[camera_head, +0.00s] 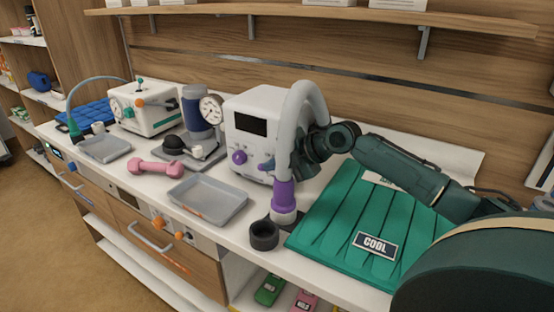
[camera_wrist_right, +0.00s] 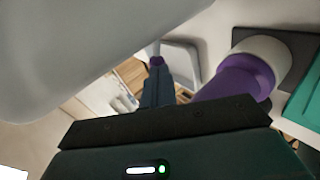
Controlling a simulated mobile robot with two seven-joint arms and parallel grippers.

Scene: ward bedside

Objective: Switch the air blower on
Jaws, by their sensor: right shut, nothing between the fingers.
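The air blower (camera_head: 264,103) is a white box with a dark display, standing on the counter against the wall. A grey hose (camera_head: 308,92) arches down from the blower to a purple nozzle (camera_head: 284,195), which also shows in the wrist view (camera_wrist_right: 240,78). My right gripper (camera_head: 266,165) is shut and empty, reaching behind the hose, its fingertips just right of the knob. Contact is unclear. My left gripper is not in view.
A green mat labelled COOL (camera_head: 340,224) lies to the right under my arm. A black cup (camera_head: 264,235) stands near the front edge. A grey tray (camera_head: 207,218), a pink dumbbell (camera_head: 155,167) and a gauge (camera_head: 212,109) are to the left. A shelf (camera_head: 330,15) runs above.

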